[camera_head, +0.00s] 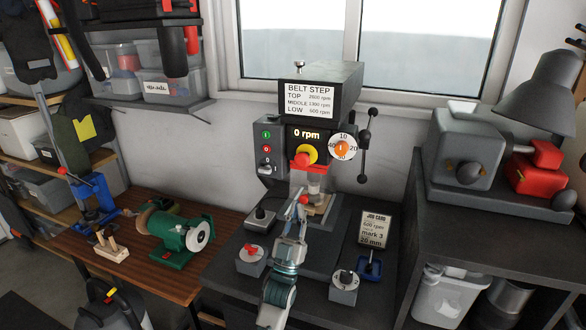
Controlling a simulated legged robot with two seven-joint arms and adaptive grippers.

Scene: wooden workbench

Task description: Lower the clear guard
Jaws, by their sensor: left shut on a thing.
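The drill press (322,92) stands on the dark bench, its display reading 0 rpm. Its clear guard (315,178) is a see-through pane below a red band, in front of the chuck area. My left gripper (302,203) reaches up from the bottom of the view to the guard's lower front. It is shut on a small red knob (303,199) that appears to belong to the guard. The fingers partly hide the knob and the guard's lower edge. My right gripper is not in view.
A job card (375,229) stands right of the press, by a blue clamp (368,265). A green grinder (178,236) is on the wooden bench at left. A grey machine (470,150) stands at right.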

